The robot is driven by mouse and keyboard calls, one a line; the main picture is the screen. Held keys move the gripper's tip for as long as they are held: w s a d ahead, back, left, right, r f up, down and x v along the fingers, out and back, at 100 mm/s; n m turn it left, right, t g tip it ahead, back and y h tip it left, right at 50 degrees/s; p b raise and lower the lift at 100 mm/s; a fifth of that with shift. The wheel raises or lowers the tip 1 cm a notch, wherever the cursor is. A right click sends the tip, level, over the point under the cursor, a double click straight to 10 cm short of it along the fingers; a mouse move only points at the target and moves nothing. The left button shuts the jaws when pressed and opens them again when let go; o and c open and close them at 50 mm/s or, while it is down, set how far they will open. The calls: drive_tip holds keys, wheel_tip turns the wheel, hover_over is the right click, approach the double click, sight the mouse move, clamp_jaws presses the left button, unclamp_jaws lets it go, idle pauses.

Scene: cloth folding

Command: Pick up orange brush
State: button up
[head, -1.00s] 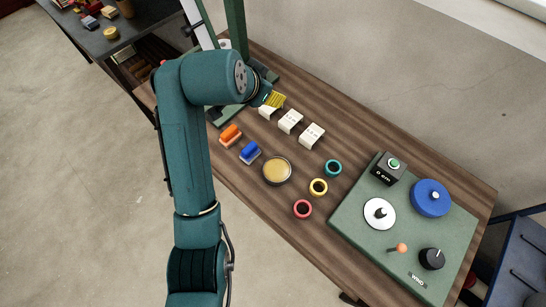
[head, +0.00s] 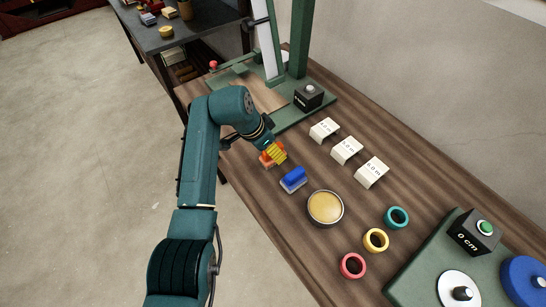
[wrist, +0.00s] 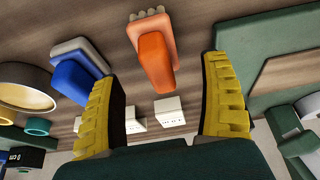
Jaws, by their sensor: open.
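The orange brush (head: 267,157) lies on the wooden table, partly hidden behind my gripper (head: 279,153) in the head view. In the wrist view the orange brush (wrist: 156,58) shows an orange handle and pale bristles, and it sits between the two yellow fingers of my gripper (wrist: 160,95), towards the top of the picture. My gripper is open, with a finger on each side and visible gaps to the brush. Nothing is held.
A blue brush (head: 293,179) lies close by on the table (head: 255,192), with a round tin (head: 325,208) beyond it. White labelled blocks (head: 346,150) stand behind. A green frame (head: 298,40) rises at the back. Coloured rings (head: 375,240) lie further right.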

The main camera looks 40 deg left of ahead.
drive_tip(key=b+x, duration=0.2)
drive_tip(key=x, duration=0.3)
drive_tip(key=shift+w+f, duration=0.1)
drive_tip(key=c, duration=1.3)
